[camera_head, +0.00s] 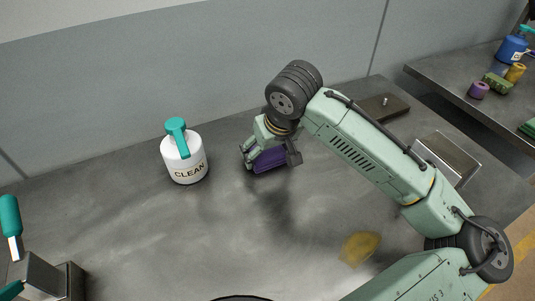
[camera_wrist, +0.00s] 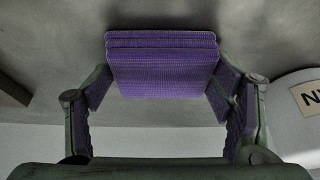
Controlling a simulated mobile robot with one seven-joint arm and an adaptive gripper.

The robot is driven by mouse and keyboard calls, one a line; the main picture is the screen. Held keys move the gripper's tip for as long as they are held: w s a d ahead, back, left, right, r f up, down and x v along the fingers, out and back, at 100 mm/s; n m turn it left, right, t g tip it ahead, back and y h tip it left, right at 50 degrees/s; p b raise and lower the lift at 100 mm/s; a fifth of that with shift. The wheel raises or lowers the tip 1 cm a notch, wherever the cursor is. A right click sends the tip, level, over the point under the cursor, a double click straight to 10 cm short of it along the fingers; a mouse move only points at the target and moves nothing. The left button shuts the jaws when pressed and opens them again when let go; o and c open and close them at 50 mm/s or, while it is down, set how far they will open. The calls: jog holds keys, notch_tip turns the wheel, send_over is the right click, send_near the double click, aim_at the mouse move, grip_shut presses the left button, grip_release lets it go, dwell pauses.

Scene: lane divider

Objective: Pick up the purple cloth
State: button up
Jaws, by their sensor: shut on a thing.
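The purple cloth (camera_head: 270,159) is a folded, layered pad held between the fingers of my gripper (camera_head: 270,160). In the wrist view the cloth (camera_wrist: 162,65) fills the upper middle, with a gripper finger on each side of it. My gripper (camera_wrist: 165,100) is shut on the cloth. In the head view the cloth is partly hidden by the fingers. A dark shadow lies on the table below it, and the cloth seems to be above the surface, though the exact gap is hard to tell.
A white bottle marked CLEAN (camera_head: 186,160) with a teal top stands left of my gripper. A yellow patch (camera_head: 360,247) lies on the grey table (camera_head: 130,225). A dark flat block (camera_head: 384,108) is at the back. A second table (camera_head: 450,75) at right holds several small items.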

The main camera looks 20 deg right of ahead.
aim_at(265, 153)
jog(key=c, duration=0.5)
jog(key=shift+r, duration=0.15)
jog(key=shift+r+b, duration=0.35)
jog(key=shift+r, duration=0.3)
jog(key=shift+s+a+r+b, duration=0.1)
jog(key=shift+a+r+b, duration=0.1)
jog(key=shift+r, duration=0.25)
jog(key=shift+s+a+r+b, duration=0.1)
jog(key=shift+a+r+b, duration=0.1)
jog(key=shift+r, duration=0.25)
jog(key=s+a+b, duration=0.1)
jog(key=s+a, duration=0.2)
jog(key=a, duration=0.1)
jog(key=s+a+r, duration=0.1)
jog(key=s+a, duration=0.2)
jog(key=a, duration=0.1)
jog(key=s+a+b, duration=0.1)
jog(key=s+a, duration=0.2)
jog(key=a, duration=0.1)
jog(key=shift+r+b, duration=0.3)
jog(key=shift+b, duration=0.05)
